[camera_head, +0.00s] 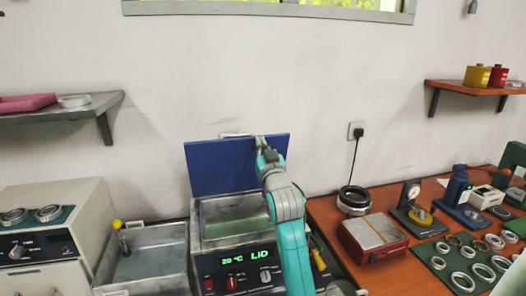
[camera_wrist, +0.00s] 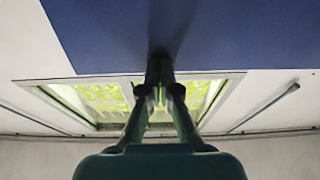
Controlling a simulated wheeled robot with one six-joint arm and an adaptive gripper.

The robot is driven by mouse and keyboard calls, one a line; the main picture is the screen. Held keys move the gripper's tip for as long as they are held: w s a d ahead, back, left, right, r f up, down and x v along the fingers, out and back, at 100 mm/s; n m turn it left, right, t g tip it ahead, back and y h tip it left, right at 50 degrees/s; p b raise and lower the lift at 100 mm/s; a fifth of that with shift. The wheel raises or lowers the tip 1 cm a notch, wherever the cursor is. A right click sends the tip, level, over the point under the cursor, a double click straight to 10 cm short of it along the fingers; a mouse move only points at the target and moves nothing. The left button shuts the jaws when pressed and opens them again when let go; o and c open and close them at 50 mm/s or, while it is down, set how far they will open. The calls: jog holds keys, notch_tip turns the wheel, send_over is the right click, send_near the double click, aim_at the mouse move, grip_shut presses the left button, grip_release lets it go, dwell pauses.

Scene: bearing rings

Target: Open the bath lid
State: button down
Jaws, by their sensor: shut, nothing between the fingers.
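The bath lid is a flat blue panel (camera_head: 222,165). It stands raised, about upright, behind the open bath (camera_head: 232,217), whose basin shows greenish liquid. The bath's front panel reads "20 °C LID". My gripper (camera_head: 261,143) is at the upper right part of the lid, in front of its face. In the wrist view the lid (camera_wrist: 110,35) fills the top, and my gripper (camera_wrist: 160,68) has its fingertips together, overlapping the lid's edge. Whether they touch the lid I cannot tell. A pale handle (camera_head: 235,135) shows at the lid's top edge.
A steel basin (camera_head: 150,262) with a yellow-knobbed tool stands left of the bath. A white unit with rings (camera_head: 40,235) is farther left. On the right, the orange bench (camera_head: 335,215) holds a red box (camera_head: 372,238), gauges and several rings. Shelves hang on both sides.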

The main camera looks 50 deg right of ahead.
jog(key=shift+g+y, duration=0.4)
jog(key=shift+g, duration=0.3)
jog(key=x, duration=0.4)
jog(key=r+x, duration=0.1)
jog(key=x, duration=0.1)
jog(key=shift+s+a, duration=0.1)
jog(key=shift+s, duration=0.05)
